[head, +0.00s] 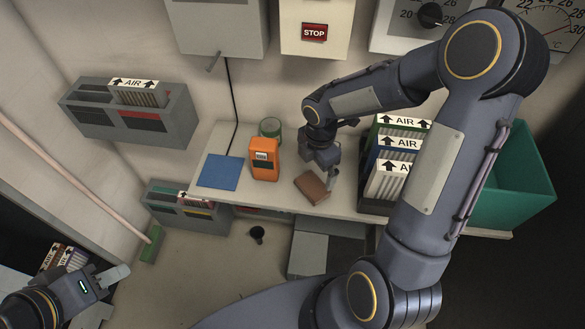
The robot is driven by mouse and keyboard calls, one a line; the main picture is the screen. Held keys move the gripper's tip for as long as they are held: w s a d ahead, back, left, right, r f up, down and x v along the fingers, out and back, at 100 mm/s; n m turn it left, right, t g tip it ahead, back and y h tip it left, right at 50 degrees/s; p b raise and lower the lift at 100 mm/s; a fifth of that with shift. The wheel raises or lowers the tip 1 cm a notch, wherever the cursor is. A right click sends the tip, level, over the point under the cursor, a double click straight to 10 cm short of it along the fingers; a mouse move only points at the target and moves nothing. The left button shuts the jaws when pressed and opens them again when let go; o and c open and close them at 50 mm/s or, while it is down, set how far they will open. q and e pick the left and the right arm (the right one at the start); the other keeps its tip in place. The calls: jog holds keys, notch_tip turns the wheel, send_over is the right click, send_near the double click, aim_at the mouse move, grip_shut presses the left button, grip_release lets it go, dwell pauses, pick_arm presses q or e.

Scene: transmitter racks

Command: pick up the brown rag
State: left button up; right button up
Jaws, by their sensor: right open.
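The brown rag (311,187) looks like a small folded block. It lies tilted at the front edge of the wall shelf, right of the orange device. My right gripper (324,176) points down just above and behind the rag, at its right side. Its jaws are open and hold nothing that I can see; whether a finger touches the rag is unclear. My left gripper (106,294) is low at the left, far from the shelf, with its fingers apart and nothing seen between them.
On the shelf (240,140) are a blue flat square (220,172), an orange device (264,159) and a green tin (270,128). Grey filter boxes (88,120) hang left. My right arm hides the middle right.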

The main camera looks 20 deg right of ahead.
aim_at(313, 185)
jog(key=shift+w+a+f+n, duration=0.15)
jog(key=shift+w+f+n, duration=0.15)
jog(key=shift+f, duration=0.45)
notch_tip(313, 185, down, 7)
jog(key=shift+s, duration=0.15)
jog(key=shift+c, duration=0.4)
jog(key=c, duration=0.7)
jog(key=shift+r+p, duration=0.1)
jog(key=shift+p, duration=0.2)
